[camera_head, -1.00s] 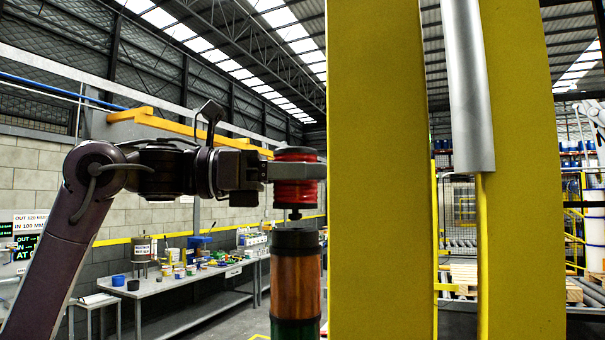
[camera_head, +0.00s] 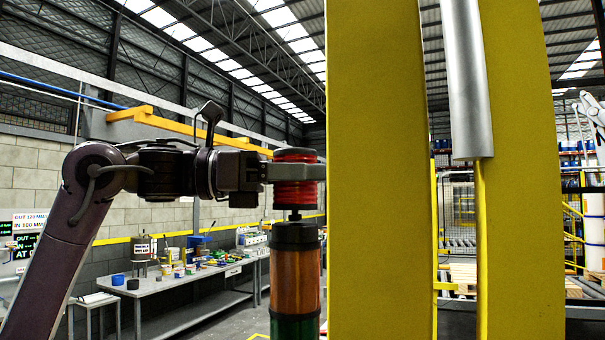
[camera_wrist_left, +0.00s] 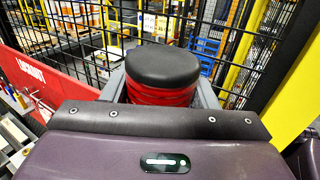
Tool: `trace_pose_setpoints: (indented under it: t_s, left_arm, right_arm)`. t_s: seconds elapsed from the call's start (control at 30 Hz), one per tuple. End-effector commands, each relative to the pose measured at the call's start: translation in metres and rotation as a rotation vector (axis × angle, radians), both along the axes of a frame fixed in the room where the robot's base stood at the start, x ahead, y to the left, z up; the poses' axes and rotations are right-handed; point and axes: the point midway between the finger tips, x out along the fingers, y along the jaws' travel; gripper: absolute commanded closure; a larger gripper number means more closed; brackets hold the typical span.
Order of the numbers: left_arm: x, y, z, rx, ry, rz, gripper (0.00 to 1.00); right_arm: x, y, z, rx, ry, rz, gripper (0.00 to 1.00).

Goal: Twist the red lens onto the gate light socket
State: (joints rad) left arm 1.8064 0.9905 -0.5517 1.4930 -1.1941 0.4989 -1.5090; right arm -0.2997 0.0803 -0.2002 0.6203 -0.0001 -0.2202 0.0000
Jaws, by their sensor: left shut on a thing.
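The red lens (camera_head: 295,182) with a dark cap is held by my left gripper (camera_head: 290,172), which is shut on it. The lens is upright, directly above the gate light's stacked column, whose dark socket top (camera_head: 295,234) sits over an amber section (camera_head: 296,280) and a green section (camera_head: 294,328). A small dark stub shows between the lens and the socket; I cannot tell whether they touch. In the left wrist view the black cap (camera_wrist_left: 162,66) and red side of the lens (camera_wrist_left: 160,95) show between the fingers; the socket is hidden there. My right gripper is not in view.
A broad yellow post (camera_head: 376,180) stands close to the right of the lens. Behind it is a workbench (camera_head: 180,283) with small pots and parts. In the wrist view, black mesh fencing (camera_wrist_left: 75,45) stands behind the lens and a red panel (camera_wrist_left: 40,78) lies left.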

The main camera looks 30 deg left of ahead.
Motion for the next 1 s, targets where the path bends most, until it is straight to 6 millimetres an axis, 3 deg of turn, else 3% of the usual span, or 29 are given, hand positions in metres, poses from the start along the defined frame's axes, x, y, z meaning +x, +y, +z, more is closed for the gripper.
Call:
trace_pose_setpoints:
  t_s: [0.7, 0.73, 0.9, 1.0]
  left_arm:
    - [0.000, 0.000, -0.019, -0.002, -0.001, 0.000, 0.73]
    - [0.000, 0.000, -0.018, -0.002, -0.001, 0.000, 0.44]
    - [0.000, 0.000, -0.017, -0.001, -0.001, 0.000, 0.22]
    - [0.000, 0.000, -0.017, -0.001, -0.001, 0.000, 0.21]
  right_arm:
    - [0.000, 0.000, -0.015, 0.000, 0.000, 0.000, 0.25]
    - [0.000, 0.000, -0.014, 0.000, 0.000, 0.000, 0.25]
    - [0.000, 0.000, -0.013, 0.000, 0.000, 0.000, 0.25]
    - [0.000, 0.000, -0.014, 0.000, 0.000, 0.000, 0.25]
